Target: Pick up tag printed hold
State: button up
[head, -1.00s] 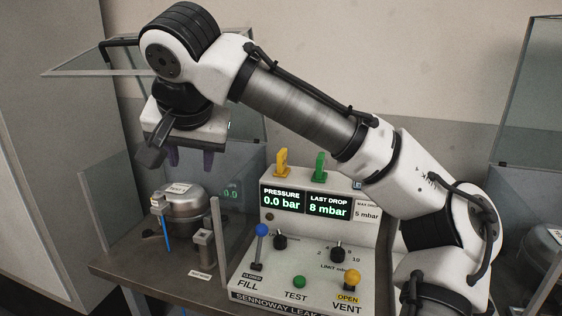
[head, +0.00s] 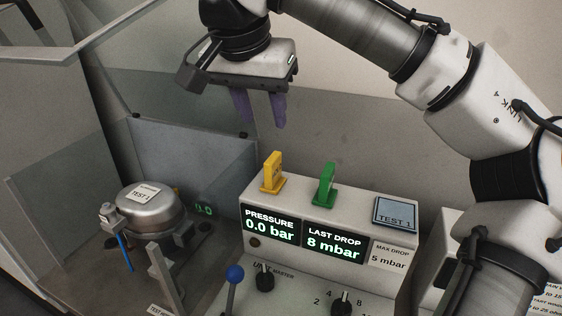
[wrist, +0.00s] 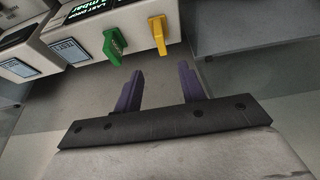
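A yellow tag (head: 272,171) and a green tag (head: 326,184) stand upright in small bases on top of the test console. Their print is too small to read, so I cannot tell which one says hold. In the wrist view the yellow tag (wrist: 158,34) and the green tag (wrist: 114,44) are beyond my fingertips. My gripper (head: 264,124) points down, above and behind the yellow tag, and does not touch it. Its purple fingers, also in the wrist view (wrist: 160,72), are apart with nothing between them.
The console (head: 345,240) has lit pressure displays, knobs and a blue-topped lever (head: 234,274). A small TEST 1 screen (head: 395,213) sits right of the tags. At left, a metal compressor (head: 152,208) stands near clear panels (head: 190,155). A wall is behind.

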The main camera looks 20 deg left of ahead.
aim_at(271, 159)
jog(key=x, duration=0.8)
jog(key=shift+s+f, duration=0.1)
jog(key=x, duration=0.2)
jog(key=p+x, duration=0.1)
jog(key=x, duration=0.2)
jog(key=shift+s+a+f, duration=0.1)
jog(key=shift+s+a, duration=0.05)
jog(key=shift+a, duration=0.05)
grip_shut()
